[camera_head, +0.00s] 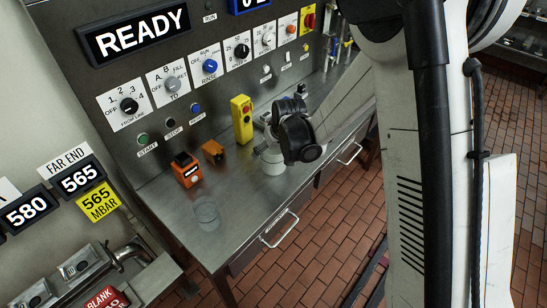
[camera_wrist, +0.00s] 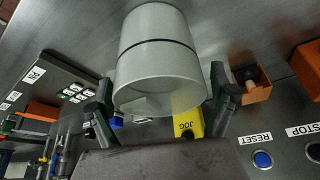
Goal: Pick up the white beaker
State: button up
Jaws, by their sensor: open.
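The white beaker (camera_head: 273,164) stands on the steel bench in the head view, partly hidden by my gripper (camera_head: 285,138) above and beside it. In the wrist view the beaker (camera_wrist: 160,55) fills the upper middle, with a dark line round its body. My gripper (camera_wrist: 162,90) is open there, with one finger to the left of the beaker and one to the right. I cannot tell whether either finger touches it. The fingertips are hard to make out in the head view.
A clear glass vessel (camera_head: 207,212) stands near the bench's front left. An orange box (camera_head: 186,170), a smaller orange block (camera_head: 213,151) and a yellow pendant (camera_head: 241,119) stand along the back. The knob panel (camera_head: 190,85) rises behind. Bare bench (camera_head: 240,198) lies left of the beaker.

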jog(key=shift+w+a+f, duration=0.1)
jog(key=shift+w+f, duration=0.05)
jog(key=shift+f, duration=0.2)
jog(key=shift+c, duration=0.5)
jog(key=c, duration=1.1)
jog(key=shift+r, duration=0.1)
